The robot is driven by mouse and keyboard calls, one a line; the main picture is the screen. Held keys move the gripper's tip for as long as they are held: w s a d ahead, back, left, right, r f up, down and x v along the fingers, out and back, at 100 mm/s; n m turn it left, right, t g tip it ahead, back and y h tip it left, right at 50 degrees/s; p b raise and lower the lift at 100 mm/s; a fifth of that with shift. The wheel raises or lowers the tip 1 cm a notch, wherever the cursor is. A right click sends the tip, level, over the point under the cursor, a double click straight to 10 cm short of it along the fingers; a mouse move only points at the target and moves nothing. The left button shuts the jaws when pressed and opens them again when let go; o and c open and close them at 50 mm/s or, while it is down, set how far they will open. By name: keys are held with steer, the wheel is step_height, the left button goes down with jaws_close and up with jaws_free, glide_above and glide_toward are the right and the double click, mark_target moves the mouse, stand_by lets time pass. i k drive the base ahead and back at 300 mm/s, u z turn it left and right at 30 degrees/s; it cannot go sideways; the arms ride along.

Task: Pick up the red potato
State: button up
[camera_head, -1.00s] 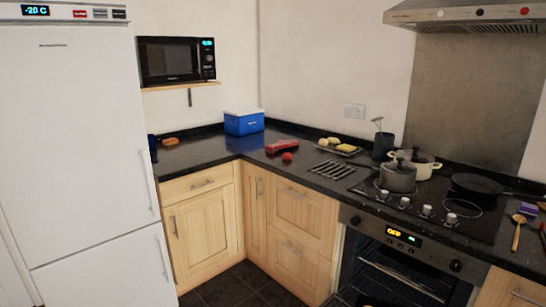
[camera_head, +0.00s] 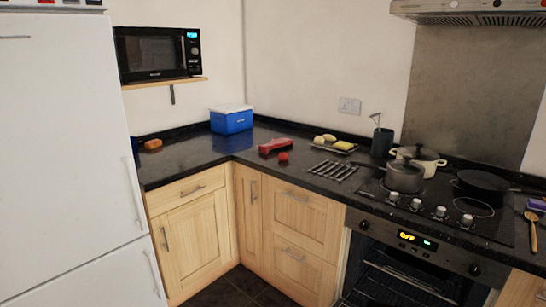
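A small round red thing, which looks like the red potato (camera_head: 283,157), lies on the dark granite counter (camera_head: 200,165) near its front edge. It sits just in front of a longer red object (camera_head: 276,146) whose kind I cannot make out. A narrow gap seems to separate them. My gripper is not in view.
A blue and white box (camera_head: 231,120) stands in the counter corner. A metal rack (camera_head: 332,170) and a plate of food (camera_head: 335,146) lie right of the potato. Pots (camera_head: 404,176) and a pan (camera_head: 484,183) are on the hob. A white fridge (camera_head: 65,150) stands at left.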

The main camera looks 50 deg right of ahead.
mark_target(282, 157)
steer(key=z, duration=0.05)
steer(key=i, duration=0.85)
steer(key=z, duration=0.2)
